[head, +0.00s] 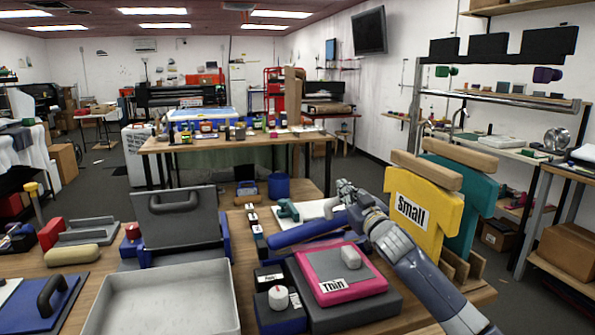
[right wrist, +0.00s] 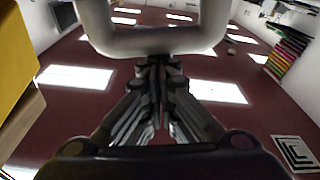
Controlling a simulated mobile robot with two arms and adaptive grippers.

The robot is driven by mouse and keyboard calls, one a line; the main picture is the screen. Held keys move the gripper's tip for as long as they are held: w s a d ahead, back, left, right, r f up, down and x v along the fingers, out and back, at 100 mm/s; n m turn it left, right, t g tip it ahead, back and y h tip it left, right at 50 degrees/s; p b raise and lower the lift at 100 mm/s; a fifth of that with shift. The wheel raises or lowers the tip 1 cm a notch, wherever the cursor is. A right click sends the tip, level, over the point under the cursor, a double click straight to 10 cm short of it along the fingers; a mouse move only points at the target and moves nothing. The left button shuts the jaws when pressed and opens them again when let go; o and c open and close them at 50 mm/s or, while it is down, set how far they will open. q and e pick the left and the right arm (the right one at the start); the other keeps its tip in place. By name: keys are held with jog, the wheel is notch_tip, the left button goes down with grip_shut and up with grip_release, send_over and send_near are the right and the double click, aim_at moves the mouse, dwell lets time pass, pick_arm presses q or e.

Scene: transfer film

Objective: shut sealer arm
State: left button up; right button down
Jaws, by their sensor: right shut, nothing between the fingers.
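A long blue bar (head: 308,230), which looks like the sealer arm, slants above the table behind the pink pad. I cannot tell its exact angle, and its right end is partly covered by my right arm. A dark blue box with a white knob (head: 278,297) stands at the front; I cannot tell whether it belongs to the bar. My right gripper (head: 345,190) is above the bar's right end, fingers together and empty. The right wrist view shows the closed fingers (right wrist: 155,95) pointing up, with a pale curved bar (right wrist: 150,42) across the top.
A pink pad marked Thin (head: 330,287) lies on a dark block beside the knob box. Yellow (head: 425,225) and teal (head: 470,195) shirt forms stand close right of my right arm. A grey tray (head: 165,300) and a lidded press (head: 180,215) are left.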

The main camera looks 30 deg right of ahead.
jog(key=f, duration=0.1)
jog(key=d+f, duration=0.1)
jog(key=d+f+b, duration=0.1)
jog(key=shift+s+d+f, duration=0.15)
jog(key=shift+s+f, duration=0.25)
jog(key=shift+d+f+b, duration=0.25)
jog(key=shift+f+b, duration=0.05)
jog(key=shift+f, duration=0.45)
pick_arm(q)
jog(key=shift+s+f, duration=0.2)
jog(key=shift+f, duration=0.35)
jog(key=shift+s+f, duration=0.15)
jog(key=shift+f, duration=0.35)
jog(key=shift+d, duration=0.15)
pick_arm(e)
jog(key=shift+f, duration=0.2)
pick_arm(q)
jog(key=shift+w, duration=0.1)
pick_arm(e)
jog(key=r+p, duration=0.4)
jog(key=shift+w+d+r, duration=0.15)
jog(key=shift+w+r, duration=0.15)
jog(key=shift+r, duration=0.1)
pick_arm(q)
jog(key=shift+w+r+b, duration=0.1)
jog(key=shift+r+b, duration=0.9)
pick_arm(e)
jog(key=v, duration=1)
jog(key=shift+a, duration=0.25)
jog(key=shift+f, duration=0.1)
